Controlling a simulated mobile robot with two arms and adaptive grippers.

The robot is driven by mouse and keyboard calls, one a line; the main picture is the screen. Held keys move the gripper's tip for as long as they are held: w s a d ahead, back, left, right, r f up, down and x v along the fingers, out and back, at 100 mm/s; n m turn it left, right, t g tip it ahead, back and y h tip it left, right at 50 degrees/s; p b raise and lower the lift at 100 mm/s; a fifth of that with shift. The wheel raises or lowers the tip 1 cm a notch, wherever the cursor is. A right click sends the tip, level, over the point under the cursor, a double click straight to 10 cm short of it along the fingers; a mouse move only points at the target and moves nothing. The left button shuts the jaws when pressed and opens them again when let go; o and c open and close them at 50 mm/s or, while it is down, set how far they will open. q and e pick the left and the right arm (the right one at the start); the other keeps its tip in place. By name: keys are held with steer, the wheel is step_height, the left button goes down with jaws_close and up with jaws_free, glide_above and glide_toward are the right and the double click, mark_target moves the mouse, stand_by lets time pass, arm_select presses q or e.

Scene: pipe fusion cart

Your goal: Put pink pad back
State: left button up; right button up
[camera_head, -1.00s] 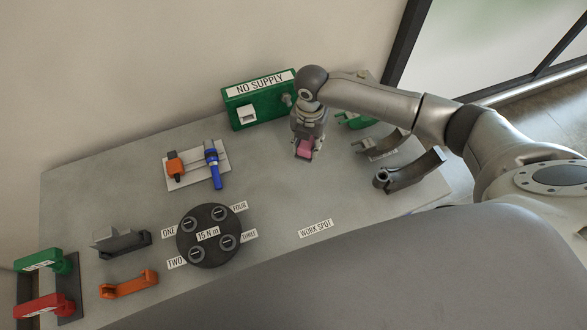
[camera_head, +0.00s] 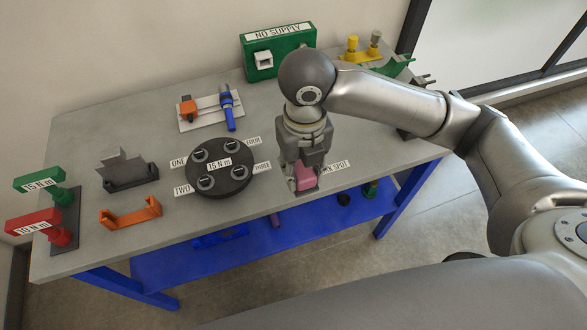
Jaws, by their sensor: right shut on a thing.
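My right gripper (camera_head: 304,188) is shut on the pink pad (camera_head: 306,178). It points down over the front edge of the table, at the WORK SPOT label (camera_head: 336,166), which it partly covers. The pad shows between the fingers; I cannot tell whether it touches the table top. My left gripper is not in view.
A dark round plate marked 15 N m (camera_head: 222,175) stands left of the gripper. Behind are a white plate (camera_head: 203,121) with orange and blue tools and a green NO SUPPLY box (camera_head: 279,58). An orange bracket (camera_head: 131,214) lies front left. A blue lower shelf (camera_head: 165,268) shows below.

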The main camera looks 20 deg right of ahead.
steer(key=w+f+p, duration=0.1)
steer(key=w+f, duration=0.2)
steer(key=w, duration=0.1)
steer(key=w+d+f, duration=0.1)
steer(key=w+f, duration=0.1)
steer(key=w, duration=0.2)
steer(key=w+d+f+p, duration=0.1)
steer(key=w+f, duration=0.2)
steer(key=w, duration=0.1)
steer(key=shift+w+d+f+p, duration=0.2)
steer(key=shift+w+f+p, duration=0.05)
steer(key=shift+f+p, duration=0.1)
steer(key=shift+w+d+f, duration=0.1)
steer(key=shift+w+f, duration=0.25)
steer(key=shift+f, duration=0.35)
step_height(320, 180, down, 3)
steer(key=shift+r+p, duration=0.15)
steer(key=shift+p, duration=0.15)
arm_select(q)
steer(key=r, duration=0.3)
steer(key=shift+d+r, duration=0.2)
arm_select(e)
steer(key=o, duration=0.5)
steer(key=shift+c, duration=0.2)
steer(key=o, duration=0.5)
steer(key=shift+c, duration=0.2)
